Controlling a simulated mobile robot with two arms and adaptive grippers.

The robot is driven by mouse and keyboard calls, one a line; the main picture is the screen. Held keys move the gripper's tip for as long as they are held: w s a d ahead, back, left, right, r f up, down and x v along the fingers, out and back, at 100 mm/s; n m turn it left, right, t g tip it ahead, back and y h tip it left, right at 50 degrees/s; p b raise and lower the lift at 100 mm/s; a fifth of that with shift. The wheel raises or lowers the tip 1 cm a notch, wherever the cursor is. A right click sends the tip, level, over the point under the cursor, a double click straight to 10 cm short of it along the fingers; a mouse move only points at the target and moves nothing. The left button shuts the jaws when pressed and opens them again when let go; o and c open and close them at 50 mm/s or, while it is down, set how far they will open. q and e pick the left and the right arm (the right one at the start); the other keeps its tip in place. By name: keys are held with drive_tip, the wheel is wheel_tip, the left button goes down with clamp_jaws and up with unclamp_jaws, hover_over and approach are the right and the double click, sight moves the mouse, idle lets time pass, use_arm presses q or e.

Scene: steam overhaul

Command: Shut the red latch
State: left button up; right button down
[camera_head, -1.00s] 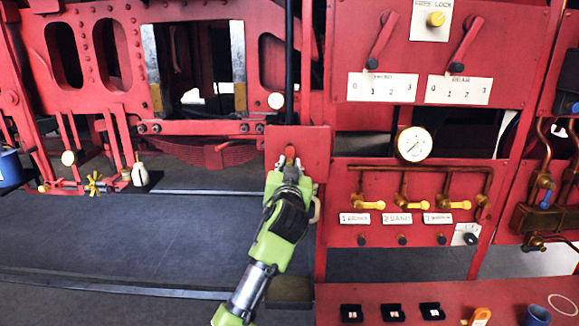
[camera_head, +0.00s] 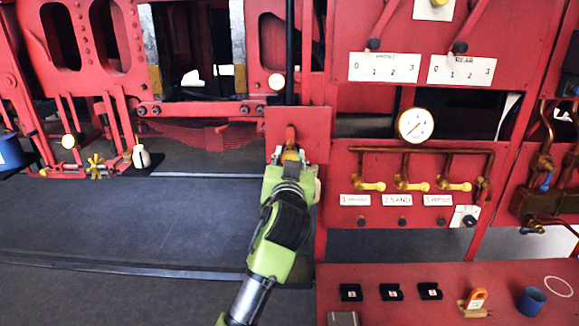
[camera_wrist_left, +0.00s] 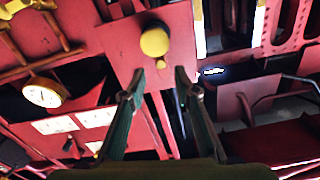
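In the left wrist view a round yellow knob (camera_wrist_left: 154,41) sits on the red plate (camera_wrist_left: 121,42). My left gripper's two fingers (camera_wrist_left: 158,84) are spread apart there, with the knob beyond the tips and nothing gripped between them. My right gripper is out of view.
A control panel with a gauge (camera_head: 415,125) and yellow valve handles (camera_head: 410,184) stands to the right. Dark floor (camera_head: 110,220) is open to the left.

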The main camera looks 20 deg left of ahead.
use_arm(q)
drive_tip(key=v, duration=0.5)
drive_tip(key=shift+s, duration=0.2)
